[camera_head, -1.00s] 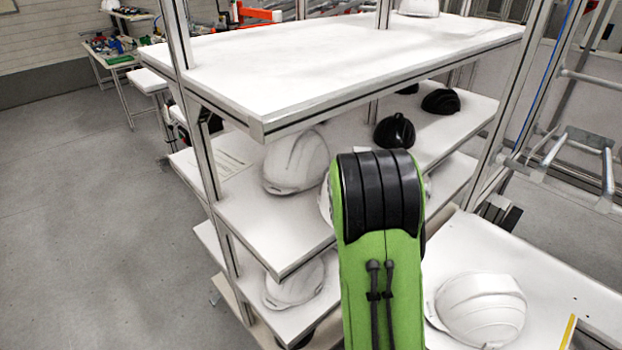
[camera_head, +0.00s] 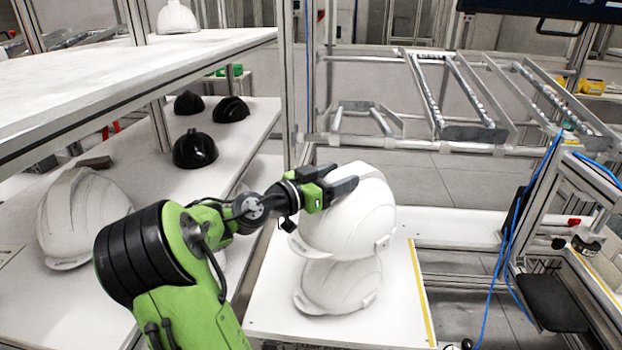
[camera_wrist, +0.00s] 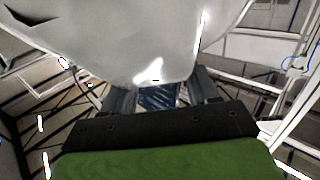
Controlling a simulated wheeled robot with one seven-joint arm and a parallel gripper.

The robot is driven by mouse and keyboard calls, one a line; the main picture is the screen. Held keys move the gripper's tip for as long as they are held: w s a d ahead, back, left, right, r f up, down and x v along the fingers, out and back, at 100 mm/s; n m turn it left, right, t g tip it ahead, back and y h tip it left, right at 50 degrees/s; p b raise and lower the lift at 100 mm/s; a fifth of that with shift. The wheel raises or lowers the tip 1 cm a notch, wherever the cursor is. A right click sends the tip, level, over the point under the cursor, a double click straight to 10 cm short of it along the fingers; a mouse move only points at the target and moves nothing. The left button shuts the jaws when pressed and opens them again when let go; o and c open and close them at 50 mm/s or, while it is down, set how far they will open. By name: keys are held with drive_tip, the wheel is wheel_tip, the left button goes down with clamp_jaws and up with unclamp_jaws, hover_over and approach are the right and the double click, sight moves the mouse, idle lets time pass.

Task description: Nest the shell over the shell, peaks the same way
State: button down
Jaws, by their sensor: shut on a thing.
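My gripper (camera_head: 340,186) is shut on a white helmet shell (camera_head: 352,222) near its upper left side. A second white shell (camera_head: 338,288) stands on the white table, directly below the held one. The held shell covers the top of the lower one in the head view. I cannot tell whether the two touch or a small gap is left. In the wrist view the held shell (camera_wrist: 130,40) fills the upper part, close in front of my gripper (camera_wrist: 158,97). The direction of the lower shell's peak is hard to tell.
The white table (camera_head: 400,310) has a yellow strip along its right side. A shelf (camera_head: 235,130) at left holds another white shell (camera_head: 80,218) and several black ones. A metal frame (camera_head: 560,200) with blue cables stands at right.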

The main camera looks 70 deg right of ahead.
sight(333, 220)
drive_tip(key=shift+w+a+b, duration=0.1)
drive_tip(key=shift+b, duration=0.35)
wheel_tip(333, 220, down, 11)
drive_tip(key=b, duration=1.2)
drive_tip(key=shift+f, duration=1.9)
drive_tip(key=shift+c, duration=1)
unclamp_jaws()
drive_tip(key=p+v, duration=0.1)
drive_tip(key=v, duration=1.5)
drive_tip(key=shift+f+p, duration=0.15)
drive_tip(key=shift+p, duration=0.25)
